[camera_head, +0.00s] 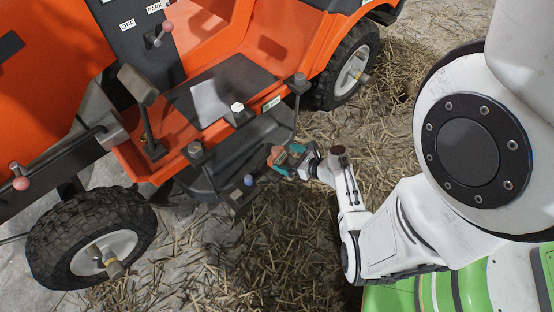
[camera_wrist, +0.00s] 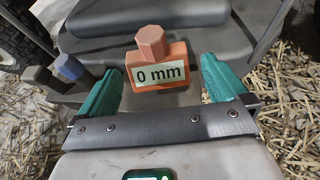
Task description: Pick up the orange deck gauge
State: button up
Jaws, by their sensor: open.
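The orange deck gauge (camera_wrist: 156,60) shows in the wrist view as a small orange block with a hexagonal knob on top and a pale label reading "0 mm". It also shows small in the head view (camera_head: 276,155), at the edge of the mower deck. My gripper (camera_wrist: 160,84) has teal fingers, open, one to the left and one to the right of the gauge. The gauge lies between or just beyond the fingertips, with visible gaps on both sides. In the head view my gripper (camera_head: 287,160) reaches the deck from the right. The gauge's underside is hidden.
The dark mower deck (camera_head: 262,131) lies under an orange tractor (camera_head: 205,40) with black wheels. A blue-capped post (camera_wrist: 73,69) stands close to the left finger. A white hexagonal piece (camera_head: 237,107) sits farther back. Straw covers the open floor (camera_head: 290,225) in front.

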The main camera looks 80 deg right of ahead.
aim_at(279, 157)
jog(key=shift+x, duration=1)
jog(key=b+x, duration=0.1)
jog(key=x, duration=0.1)
jog(key=b+x, duration=0.2)
jog(key=shift+w+a+f+b, duration=0.15)
jog(key=shift+f+b, duration=0.15)
jog(key=shift+f, duration=0.2)
jog(key=shift+w, duration=0.25)
jog(key=shift+c, duration=0.4)
jog(key=c, duration=0.9)
jog(key=shift+r, duration=0.2)
